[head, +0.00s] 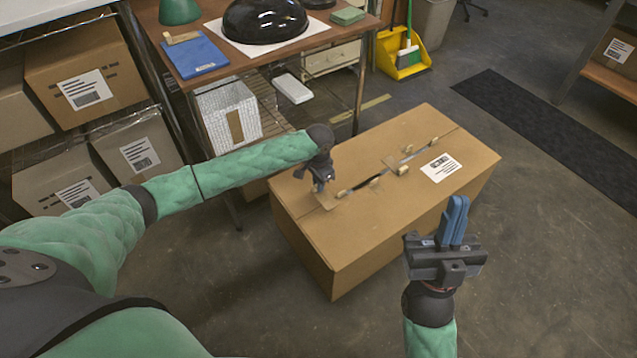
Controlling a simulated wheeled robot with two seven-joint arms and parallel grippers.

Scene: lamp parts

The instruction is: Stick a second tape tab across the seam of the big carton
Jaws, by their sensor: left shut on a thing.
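The big carton (385,235) stands on the floor with its top flaps meeting at a seam (360,188). Part of the seam shows as a dark gap. Several small tan pieces lie along the seam, one of them near its middle (402,169); I cannot tell which are tape tabs. My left gripper (322,186) is low over the left end of the carton top, by the seam. It is shut on a small tan piece, probably a tape tab (327,201), mostly hidden by the gripper. My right gripper (454,222) has its blue fingers together, empty, in front of the carton's right side.
A white label (441,168) is on the carton top. A wooden table (185,75) with a black lamp shade (265,20) and a blue clipboard (195,56) stands behind. Shelved cartons (85,85) are at left. The floor on the right is open, with a dark mat (545,125).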

